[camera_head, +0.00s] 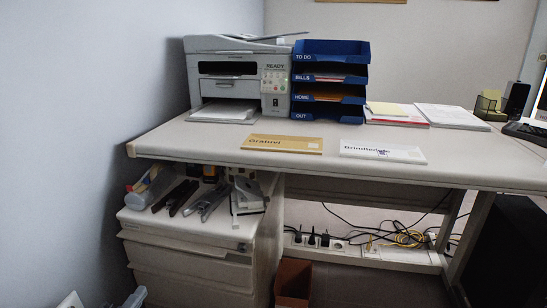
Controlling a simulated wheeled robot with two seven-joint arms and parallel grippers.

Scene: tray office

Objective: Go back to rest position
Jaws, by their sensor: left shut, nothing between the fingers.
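Only a small pale tip of my left gripper (134,298) shows at the bottom left edge, in front of the drawer cabinet. It is shut, with nothing seen in it. It is low and apart from the desk top. The rest of the left arm is cut off by the picture's edge. My right gripper is not in view.
A white desk (220,145) bears a printer (210,70), a blue letter tray (331,50), a tan envelope (282,143) and a white envelope (360,151). A drawer cabinet (190,245) with staplers stands left. A brown bin (293,285) and cables (400,238) are below.

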